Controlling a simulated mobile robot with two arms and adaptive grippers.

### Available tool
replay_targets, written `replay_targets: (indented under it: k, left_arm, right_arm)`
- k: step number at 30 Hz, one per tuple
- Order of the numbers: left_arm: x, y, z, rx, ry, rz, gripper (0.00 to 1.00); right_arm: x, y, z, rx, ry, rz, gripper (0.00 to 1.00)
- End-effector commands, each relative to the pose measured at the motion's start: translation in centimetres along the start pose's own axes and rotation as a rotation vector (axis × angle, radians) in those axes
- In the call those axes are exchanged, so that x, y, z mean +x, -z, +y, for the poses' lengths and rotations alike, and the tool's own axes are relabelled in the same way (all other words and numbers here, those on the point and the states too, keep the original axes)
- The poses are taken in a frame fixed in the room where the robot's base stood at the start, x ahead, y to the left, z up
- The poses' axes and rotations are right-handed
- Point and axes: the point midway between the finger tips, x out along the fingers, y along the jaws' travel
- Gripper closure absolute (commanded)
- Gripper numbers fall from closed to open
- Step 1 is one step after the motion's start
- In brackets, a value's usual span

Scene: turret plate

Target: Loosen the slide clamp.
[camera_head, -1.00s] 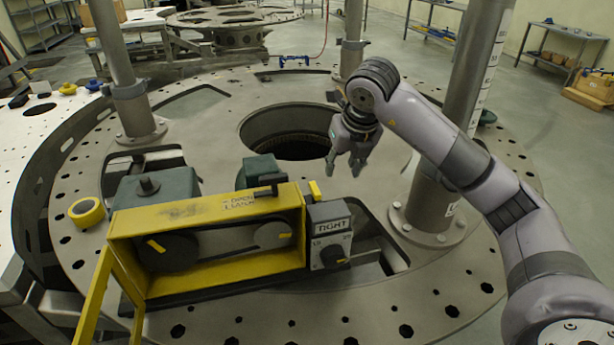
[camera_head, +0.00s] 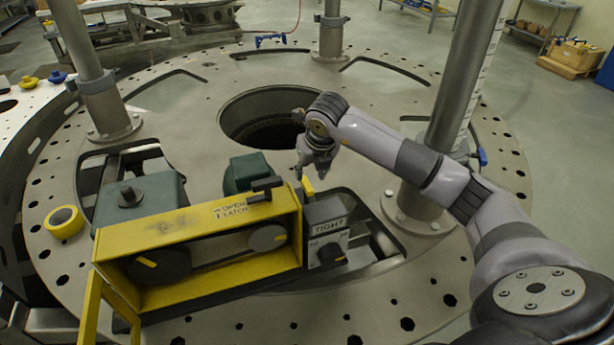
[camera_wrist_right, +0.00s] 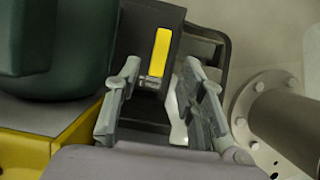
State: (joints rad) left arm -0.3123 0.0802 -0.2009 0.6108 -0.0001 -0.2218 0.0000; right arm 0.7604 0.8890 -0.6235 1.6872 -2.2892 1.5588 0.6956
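A grey box marked TIGHT (camera_head: 328,226) sits at the right end of the yellow housing (camera_head: 200,226), with a dark knob (camera_head: 330,255) on its front. A yellow tab (camera_head: 308,187) stands at its top rear edge. No part is labelled slide clamp, so I cannot tell which it is. My right gripper (camera_head: 304,178) points down just behind and above the tab. In the right wrist view its two fingers (camera_wrist_right: 160,92) are spread apart, with the yellow tab (camera_wrist_right: 160,50) on a dark block ahead of the gap. Contact is not clear. My left gripper is out of view.
A black handle (camera_head: 266,188) by the OPEN LATCH label and a dark green block (camera_head: 246,172) stand left of the gripper. A metal post (camera_head: 455,120) rises on the right. The round plate has a large hole (camera_head: 262,118) behind. Yellow tape (camera_head: 64,222) lies left.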

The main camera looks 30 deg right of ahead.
Motion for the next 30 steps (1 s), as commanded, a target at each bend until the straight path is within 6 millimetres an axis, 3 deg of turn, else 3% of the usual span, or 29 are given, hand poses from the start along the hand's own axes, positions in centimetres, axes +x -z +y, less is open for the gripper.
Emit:
replay_targets:
  k: [6,12,23,30]
  left_arm:
    - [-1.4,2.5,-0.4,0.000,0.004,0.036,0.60]
    - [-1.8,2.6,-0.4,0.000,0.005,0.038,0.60]
    - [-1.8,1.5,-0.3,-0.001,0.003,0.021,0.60]
    - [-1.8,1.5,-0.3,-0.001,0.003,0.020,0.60]
  right_arm:
    - [4.0,0.0,0.0,0.000,0.001,0.004,0.63]
    - [6.0,0.0,0.0,0.001,0.000,0.001,0.63]
    - [6.4,0.0,0.0,-0.001,0.000,-0.001,0.64]
    - [6.4,0.0,0.0,-0.001,0.000,-0.001,0.80]
